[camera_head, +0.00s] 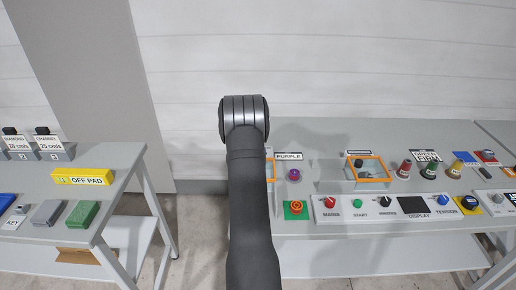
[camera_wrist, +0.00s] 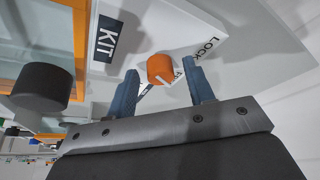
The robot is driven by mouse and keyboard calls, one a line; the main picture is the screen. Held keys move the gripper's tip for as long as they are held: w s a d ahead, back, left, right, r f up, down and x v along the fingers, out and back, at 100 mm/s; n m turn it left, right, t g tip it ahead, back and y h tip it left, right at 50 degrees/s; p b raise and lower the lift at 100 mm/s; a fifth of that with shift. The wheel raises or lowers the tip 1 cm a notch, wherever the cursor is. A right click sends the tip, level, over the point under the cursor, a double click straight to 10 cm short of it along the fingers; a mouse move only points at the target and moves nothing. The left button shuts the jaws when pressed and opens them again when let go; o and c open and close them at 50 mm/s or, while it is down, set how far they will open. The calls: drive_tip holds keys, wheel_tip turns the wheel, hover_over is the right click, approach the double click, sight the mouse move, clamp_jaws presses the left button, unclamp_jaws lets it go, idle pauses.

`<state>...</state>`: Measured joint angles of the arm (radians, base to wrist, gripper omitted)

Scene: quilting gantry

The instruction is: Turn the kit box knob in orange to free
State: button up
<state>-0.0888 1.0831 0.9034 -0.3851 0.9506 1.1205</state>
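The orange knob (camera_wrist: 162,67) sits on a white plate in the wrist view, beside a dark KIT label (camera_wrist: 107,39). LOCK is printed up and right of it; a second word close by the knob is partly hidden. A pale mark shows on the knob's lower side, but its exact setting is hard to tell. My gripper (camera_wrist: 163,76) is open, with one finger on each side of the knob and visible gaps between. In the head view my arm hides the gripper and the knob; only a sliver of an orange frame (camera_head: 273,169) shows beside the arm.
In the wrist view a black cylinder (camera_wrist: 40,87) and an orange-edged pane stand left of my gripper. In the head view another orange-framed box (camera_head: 372,180), a purple button (camera_head: 294,175), and a control panel (camera_head: 340,214) lie right of my arm. A side table (camera_head: 120,160) stands left.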

drive_tip(key=v, duration=1.7)
drive_tip(key=shift+a+r, duration=0.15)
drive_tip(key=shift+a, duration=0.05)
drive_tip(key=x, duration=1.7)
drive_tip(key=shift+d, duration=0.25)
drive_tip(key=shift+f, duration=0.2)
drive_tip(key=shift+r+n, duration=0.1)
drive_tip(key=shift+n, duration=0.6)
drive_tip(key=n, duration=0.2)
drive_tip(key=n+t+y, duration=0.1)
drive_tip(key=n, duration=0.1)
drive_tip(key=shift+d+y, duration=0.1)
drive_tip(key=shift+y, duration=0.2)
drive_tip(key=shift+d+n+y, duration=0.1)
drive_tip(key=shift+n+y, duration=0.55)
drive_tip(key=shift+n, duration=1)
drive_tip(key=shift+d+n+y, duration=0.1)
drive_tip(key=shift+n+y, duration=0.55)
drive_tip(key=shift+n, duration=1)
